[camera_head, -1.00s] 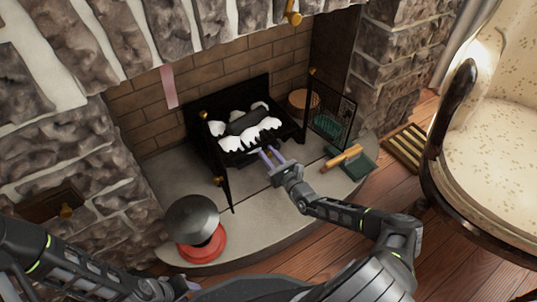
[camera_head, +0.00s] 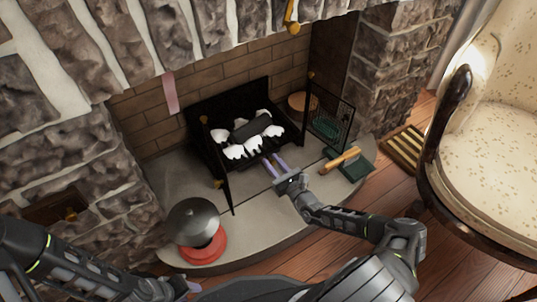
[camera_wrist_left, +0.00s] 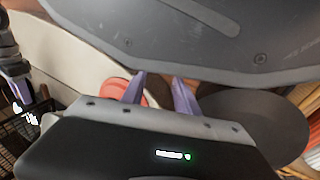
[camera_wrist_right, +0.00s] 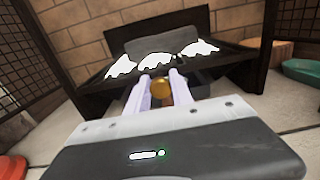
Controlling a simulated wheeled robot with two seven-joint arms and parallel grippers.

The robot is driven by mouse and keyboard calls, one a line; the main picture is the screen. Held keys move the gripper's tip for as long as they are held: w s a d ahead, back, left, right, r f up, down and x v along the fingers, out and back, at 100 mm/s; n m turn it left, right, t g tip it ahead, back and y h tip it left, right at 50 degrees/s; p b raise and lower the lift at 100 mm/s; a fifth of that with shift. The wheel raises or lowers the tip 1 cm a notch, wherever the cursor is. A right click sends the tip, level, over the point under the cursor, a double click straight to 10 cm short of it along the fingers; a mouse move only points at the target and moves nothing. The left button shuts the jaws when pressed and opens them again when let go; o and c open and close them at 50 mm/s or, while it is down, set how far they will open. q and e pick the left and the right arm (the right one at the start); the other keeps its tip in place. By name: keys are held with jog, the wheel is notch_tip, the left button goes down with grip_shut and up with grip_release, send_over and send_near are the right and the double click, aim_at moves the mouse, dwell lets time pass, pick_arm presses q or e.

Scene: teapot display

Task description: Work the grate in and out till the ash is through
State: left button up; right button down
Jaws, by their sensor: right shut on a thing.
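The black grate (camera_head: 276,149) sits in the fireplace, with white ash (camera_head: 240,151) heaped on it and a dark log (camera_head: 250,128) on top. My right gripper (camera_head: 272,160) is at the front of the grate. In the right wrist view its fingers are shut on a round brass knob (camera_wrist_right: 158,89), with the ash (camera_wrist_right: 192,48) just behind. Below the ash is in shadow, so I cannot tell how much has fallen. My left gripper (camera_head: 192,286) is low at the front, away from the grate. In the left wrist view its fingers (camera_wrist_left: 160,92) are apart and empty.
Open mesh doors flank the grate; the right one (camera_head: 335,115) stands near a green dustpan (camera_head: 355,166) with a wooden-handled brush (camera_head: 342,158). A red-based grey-domed item (camera_head: 203,248) stands at the hearth's left. An armchair (camera_head: 500,140) is at right.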

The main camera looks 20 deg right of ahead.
jog(key=shift+s+d+r, duration=0.15)
jog(key=shift+s, duration=0.45)
pick_arm(q)
jog(key=shift+r, duration=0.4)
pick_arm(e)
jog(key=shift+f, duration=0.2)
jog(key=c, duration=1.2)
grip_release()
jog(key=shift+s, duration=0.1)
pick_arm(q)
jog(key=shift+r, duration=0.1)
pick_arm(e)
jog(key=shift+o, duration=0.2)
jog(key=shift+s+r, duration=0.1)
jog(key=shift+s, duration=0.25)
pick_arm(q)
jog(key=shift+s+r+p, duration=0.15)
jog(key=shift+r+p, duration=0.6)
jog(key=shift+s+r+p, duration=0.15)
jog(key=shift+r+p, duration=0.55)
pick_arm(e)
jog(key=shift+s+d, duration=0.15)
jog(key=shift+s, duration=1)
jog(key=shift+s+d, duration=0.2)
jog(key=shift+s, duration=1)
jog(key=shift+s+d, duration=0.15)
jog(key=shift+s, duration=1)
